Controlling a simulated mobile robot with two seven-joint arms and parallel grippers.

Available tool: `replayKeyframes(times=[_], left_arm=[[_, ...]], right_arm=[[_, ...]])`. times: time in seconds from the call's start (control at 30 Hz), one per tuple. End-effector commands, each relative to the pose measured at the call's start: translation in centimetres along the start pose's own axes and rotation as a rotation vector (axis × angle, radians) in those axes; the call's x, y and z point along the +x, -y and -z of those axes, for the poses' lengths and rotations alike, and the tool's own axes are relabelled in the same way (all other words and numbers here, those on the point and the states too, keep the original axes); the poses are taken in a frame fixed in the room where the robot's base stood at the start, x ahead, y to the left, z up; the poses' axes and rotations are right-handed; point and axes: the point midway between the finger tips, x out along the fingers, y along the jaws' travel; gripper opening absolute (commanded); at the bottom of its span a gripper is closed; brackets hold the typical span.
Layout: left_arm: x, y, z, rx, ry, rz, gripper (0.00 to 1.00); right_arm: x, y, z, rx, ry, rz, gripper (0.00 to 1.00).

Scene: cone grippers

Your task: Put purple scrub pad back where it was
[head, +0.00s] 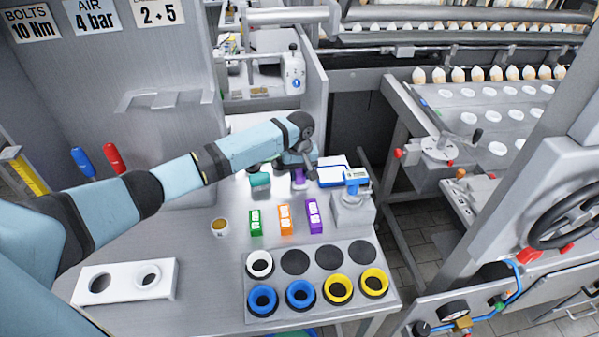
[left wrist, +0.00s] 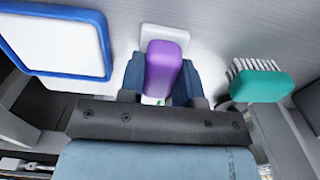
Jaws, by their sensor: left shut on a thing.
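The purple scrub pad (left wrist: 162,68) sits between the two fingers of my left gripper (left wrist: 163,85), which is shut on it. A small white piece (left wrist: 165,36) shows just beyond the pad in the left wrist view. In the head view the purple pad (head: 299,178) shows partly, below my left gripper (head: 302,165) at the back of the table. A teal brush (left wrist: 262,84) with white bristles lies beside the gripper, apart from it. My right gripper is not in view.
A blue-rimmed white tray (head: 333,171) lies right of the gripper. Green (head: 256,222), orange (head: 286,219) and purple (head: 314,216) boxes stand in front. A grey plate (head: 322,259) holds several coloured rings. A white two-hole holder (head: 125,283) is at front left. A grey block (head: 352,209) stands at right.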

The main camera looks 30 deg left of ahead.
Motion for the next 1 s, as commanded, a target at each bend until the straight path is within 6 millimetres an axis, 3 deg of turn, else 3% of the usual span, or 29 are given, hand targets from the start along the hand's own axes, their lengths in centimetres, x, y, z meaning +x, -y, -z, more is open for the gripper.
replayKeyframes(times=[0.23, 0.27, 0.37, 0.7, 0.87, 1.0], left_arm=[[0.1, 0.0, 0.0, 0.0, 0.001, 0.0, 0.12], [0.2, 0.0, 0.0, 0.0, 0.001, 0.0, 0.34], [0.2, 0.0, 0.0, 0.0, 0.0, 0.0, 0.57], [-0.1, 0.0, 0.1, 0.001, -0.002, -0.001, 0.57], [-2.4, -0.1, 0.1, 0.001, -0.002, -0.004, 0.57], [-5.5, -0.1, 0.1, 0.002, -0.002, -0.005, 0.57]], right_arm=[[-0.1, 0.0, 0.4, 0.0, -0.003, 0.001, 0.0], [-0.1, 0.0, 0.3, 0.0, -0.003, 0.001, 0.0], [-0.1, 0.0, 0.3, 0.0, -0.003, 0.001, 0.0], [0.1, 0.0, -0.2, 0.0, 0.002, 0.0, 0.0], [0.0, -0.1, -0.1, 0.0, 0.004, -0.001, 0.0], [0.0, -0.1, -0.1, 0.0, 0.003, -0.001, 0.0]])
